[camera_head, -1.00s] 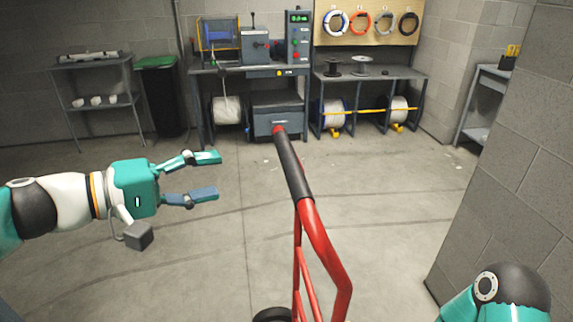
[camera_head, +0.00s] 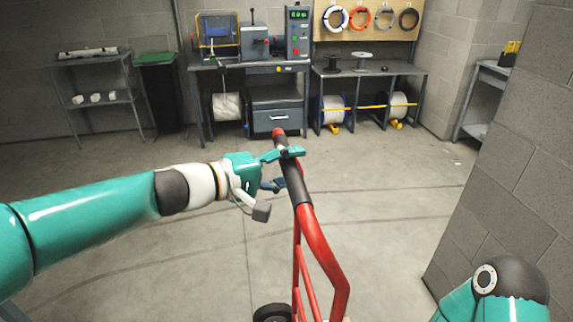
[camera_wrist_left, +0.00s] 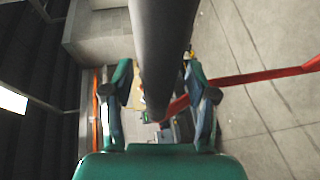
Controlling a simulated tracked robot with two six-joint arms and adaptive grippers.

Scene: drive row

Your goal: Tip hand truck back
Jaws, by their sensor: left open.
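The red hand truck (camera_head: 322,247) stands in front of me, its black grip (camera_head: 292,172) pointing up and away. One wheel (camera_head: 272,313) shows at the bottom of the head view. My left gripper (camera_head: 286,169) is open at the black grip, with one finger over it and the other near its left side. In the left wrist view the grip (camera_wrist_left: 160,50) runs between the two open fingers (camera_wrist_left: 163,88). I cannot tell whether the fingers touch it. My right gripper is out of view; only part of my right arm shows at the lower right.
A block wall (camera_head: 510,190) stands close on the right. Workbenches (camera_head: 250,66) with machines and cable spools (camera_head: 333,109) line the back. The floor between is clear.

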